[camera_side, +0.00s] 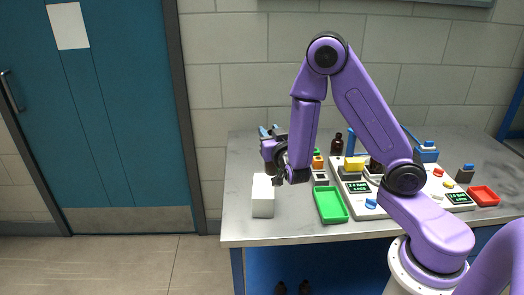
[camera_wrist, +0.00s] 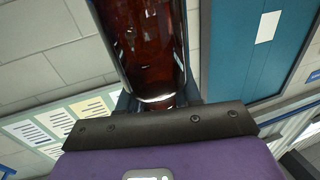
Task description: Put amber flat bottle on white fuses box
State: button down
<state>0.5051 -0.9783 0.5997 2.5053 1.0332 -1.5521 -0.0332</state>
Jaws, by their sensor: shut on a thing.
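An amber bottle (camera_wrist: 152,45) with dark red-brown glass fills the upper middle of the wrist view, held between the fingers of my gripper (camera_wrist: 157,100). In the side view my gripper (camera_side: 274,153) is at the left end of the table, just above the top of a plain white box (camera_side: 263,198). The bottle shows there only as a small dark patch (camera_side: 270,168) by the fingers, mostly hidden by the gripper. I cannot tell whether it touches the box. The white box stands upright on the table.
A green tray (camera_side: 331,205) lies right of the white box. A red tray (camera_side: 483,196) is at the far right. The grey table's (camera_side: 240,225) front left corner is clear.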

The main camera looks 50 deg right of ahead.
jog(key=w+f, duration=0.3)
jog(key=f, duration=0.4)
jog(key=shift+w+d+f, duration=0.15)
jog(key=shift+w+d, duration=0.1)
jog(key=shift+f, duration=0.15)
jog(key=c, duration=0.8)
grip_release()
